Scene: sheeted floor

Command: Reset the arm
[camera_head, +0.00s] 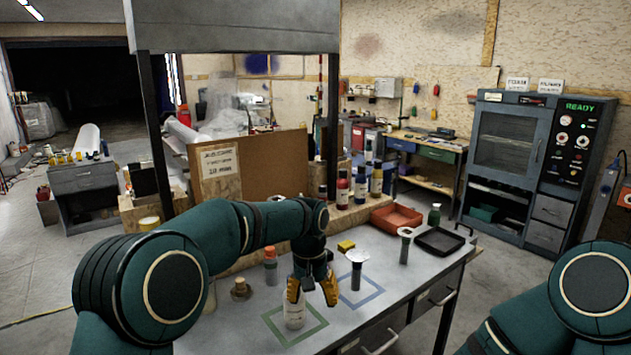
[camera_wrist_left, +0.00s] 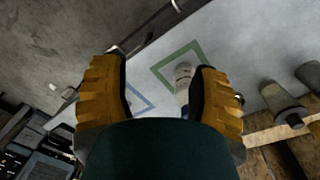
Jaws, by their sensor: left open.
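My left arm reaches in from the left over the workbench (camera_head: 385,300). Its gripper (camera_head: 312,290) points down with its yellow-padded fingers apart. A small white bottle (camera_head: 294,316) stands upright inside the green square outline (camera_head: 318,322), just below and beside one finger. The bottle also shows in the left wrist view (camera_wrist_left: 184,74), close to the right-hand finger and partly hidden by it. My right gripper is outside both views.
A blue square outline (camera_head: 372,300) lies to the right, with a white-topped funnel-like item (camera_head: 356,274) at it. A brown stoppered bottle (camera_head: 240,288), orange-capped bottle (camera_head: 270,268), red tray (camera_head: 397,218) and black tray (camera_head: 439,241) stand around. The bench's front right is clear.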

